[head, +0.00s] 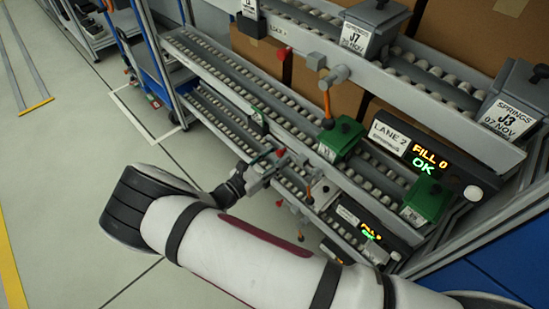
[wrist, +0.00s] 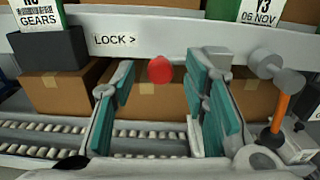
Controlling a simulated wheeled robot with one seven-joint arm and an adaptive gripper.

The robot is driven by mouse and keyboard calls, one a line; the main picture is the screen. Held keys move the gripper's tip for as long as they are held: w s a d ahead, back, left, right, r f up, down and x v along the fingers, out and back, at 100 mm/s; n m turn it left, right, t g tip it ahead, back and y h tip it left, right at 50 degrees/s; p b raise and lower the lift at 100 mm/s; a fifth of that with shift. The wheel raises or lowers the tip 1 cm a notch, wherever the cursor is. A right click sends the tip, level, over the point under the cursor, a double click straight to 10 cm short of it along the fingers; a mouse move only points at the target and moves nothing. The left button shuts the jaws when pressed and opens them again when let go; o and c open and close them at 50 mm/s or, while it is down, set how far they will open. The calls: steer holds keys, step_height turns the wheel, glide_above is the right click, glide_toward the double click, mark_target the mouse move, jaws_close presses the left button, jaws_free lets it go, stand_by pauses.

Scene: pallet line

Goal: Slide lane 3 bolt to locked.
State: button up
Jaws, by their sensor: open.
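The lane 3 bolt shows as a round red knob (wrist: 160,69) on the pale rail (wrist: 230,50) in the wrist view, to the right of the printed "LOCK >" mark (wrist: 115,40). My gripper (wrist: 161,88) is open, with one teal-padded finger on each side of the knob in the picture. I cannot tell whether a pad touches it. In the head view my gripper (head: 266,174) is at the lower lanes, with a red knob (head: 280,152) at its fingers. The bolt's shaft is hidden.
A grey fitting with an orange handle (wrist: 283,108) stands close right of my gripper. Cardboard boxes (wrist: 62,92) and roller lanes (wrist: 150,146) lie behind. In the head view, green bins (head: 341,138) and a lit lane 2 display (head: 430,160) are right. The floor (head: 75,165) at left is clear.

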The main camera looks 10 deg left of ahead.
mark_target(295, 155)
steer(key=shift+w+d, duration=0.1)
steer(key=shift+c, duration=0.2)
jaws_close()
steer(key=shift+s+d+r+p, duration=0.1)
steer(key=shift+s+d+p, duration=1.1)
steer(key=shift+d, duration=0.35)
steer(key=shift+s+d, duration=0.35)
steer(key=shift+d, duration=0.15)
steer(key=shift+o, duration=0.2)
jaws_free()
